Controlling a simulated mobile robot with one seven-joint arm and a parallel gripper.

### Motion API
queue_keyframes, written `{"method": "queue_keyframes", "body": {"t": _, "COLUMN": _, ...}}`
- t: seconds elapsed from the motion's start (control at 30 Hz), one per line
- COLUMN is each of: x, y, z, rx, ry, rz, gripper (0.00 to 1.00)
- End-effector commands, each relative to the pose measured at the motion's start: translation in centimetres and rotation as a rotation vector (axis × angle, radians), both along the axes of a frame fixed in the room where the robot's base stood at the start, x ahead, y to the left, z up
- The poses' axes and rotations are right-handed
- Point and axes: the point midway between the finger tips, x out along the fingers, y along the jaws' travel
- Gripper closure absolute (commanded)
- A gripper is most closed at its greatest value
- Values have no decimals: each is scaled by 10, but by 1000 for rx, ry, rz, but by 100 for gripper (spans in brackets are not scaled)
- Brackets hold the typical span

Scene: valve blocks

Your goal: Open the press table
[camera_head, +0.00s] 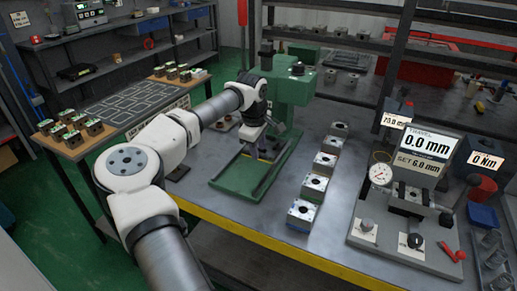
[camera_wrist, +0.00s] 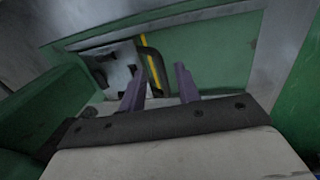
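The green press (camera_head: 290,88) stands on the workbench in the head view. Its flat green base (camera_head: 232,182), with dark rails, extends toward the front. My gripper (camera_head: 266,154) points down over this base, close to the press column, and partly hides it. A grey block (camera_wrist: 118,68) with dark parts lies past the left finger, beside a black curved part and a yellow strip (camera_wrist: 153,72). I cannot tell whether the fingers touch anything.
Several valve blocks (camera_head: 315,187) stand in a row right of the press. A test fixture (camera_head: 405,215) with a dial gauge and displays is farther right. More blocks sit on a side table (camera_head: 72,150) at left. The bench has a yellow front edge (camera_head: 270,248).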

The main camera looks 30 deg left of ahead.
Motion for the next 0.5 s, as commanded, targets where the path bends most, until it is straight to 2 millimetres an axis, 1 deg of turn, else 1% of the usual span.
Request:
{"method": "queue_keyframes", "body": {"t": 0.1, "x": 2, "y": 0, "z": -12, "rx": -1, "ry": 1, "rz": 1, "gripper": 68}}
{"method": "queue_keyframes", "body": {"t": 0.2, "x": 3, "y": 0, "z": -16, "rx": 0, "ry": 0, "rz": 1, "gripper": 68}}
{"method": "queue_keyframes", "body": {"t": 0.47, "x": 3, "y": 0, "z": -17, "rx": 0, "ry": -1, "rz": 1, "gripper": 68}}
{"method": "queue_keyframes", "body": {"t": 0.5, "x": 3, "y": 0, "z": -17, "rx": 0, "ry": 0, "rz": 1, "gripper": 70}}
